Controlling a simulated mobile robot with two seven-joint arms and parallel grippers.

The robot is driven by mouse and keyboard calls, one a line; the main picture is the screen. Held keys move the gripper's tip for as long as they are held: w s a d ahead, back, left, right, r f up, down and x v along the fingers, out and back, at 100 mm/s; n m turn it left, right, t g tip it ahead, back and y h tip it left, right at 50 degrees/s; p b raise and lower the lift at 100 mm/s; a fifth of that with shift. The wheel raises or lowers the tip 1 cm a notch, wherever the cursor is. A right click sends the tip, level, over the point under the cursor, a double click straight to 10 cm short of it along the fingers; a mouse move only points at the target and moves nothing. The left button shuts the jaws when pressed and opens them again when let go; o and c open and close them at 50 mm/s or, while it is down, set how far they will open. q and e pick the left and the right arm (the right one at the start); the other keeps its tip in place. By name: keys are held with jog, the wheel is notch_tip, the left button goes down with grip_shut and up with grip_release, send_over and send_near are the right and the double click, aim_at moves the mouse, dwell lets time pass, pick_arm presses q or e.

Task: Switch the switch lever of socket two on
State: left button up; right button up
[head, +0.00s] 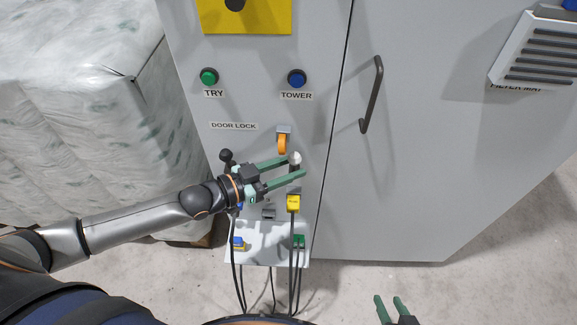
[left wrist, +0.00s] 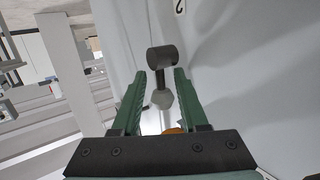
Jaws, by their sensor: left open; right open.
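My left gripper (head: 296,167) is open in front of the grey cabinet, its green fingers pointing right. A lever with a pale-looking knob (head: 295,158) shows at its fingertips. In the left wrist view, a lever with a dark cylindrical knob (left wrist: 162,57) stands between and beyond the open fingertips (left wrist: 160,74); contact cannot be told. Another lever with a dark knob (head: 226,155) stands left of the gripper. A yellow plug (head: 293,203) with a cable sits below the fingers. My right gripper (head: 391,306) is open and empty at the bottom.
An orange hook-like lever (head: 282,144) hangs close above the left fingers. TRY (head: 208,76) and TOWER (head: 297,78) buttons are higher up. A door handle (head: 372,95) projects at right. Cables (head: 270,285) hang below. Wrapped bales (head: 80,110) stand left.

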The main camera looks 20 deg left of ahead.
jog(key=shift+r, duration=0.1)
pick_arm(q)
jog(key=p+v, duration=0.2)
jog(key=v, duration=1)
jog(key=shift+s+a, duration=0.2)
pick_arm(e)
jog(key=shift+s+d+r, duration=0.3)
jog(key=shift+d+r, duration=0.2)
jog(key=shift+d, duration=0.05)
pick_arm(q)
jog(key=shift+d, duration=0.1)
jog(key=s+d+f+n+g+y+p, duration=0.3)
jog(key=s+d+f+n+y+p, duration=0.2)
jog(key=f, duration=0.5)
jog(key=s+n+y+p, duration=0.1)
jog(key=s+y+p, duration=0.1)
jog(key=s+y, duration=0.1)
jog(key=shift+s+d+f, duration=0.25)
jog(key=shift+d, duration=0.1)
pick_arm(e)
notch_tip(320, 180, up, 6)
jog(key=shift+s+d+r+h, duration=0.2)
jog(key=shift+s+d+h, duration=0.1)
jog(key=shift+d+h, duration=0.15)
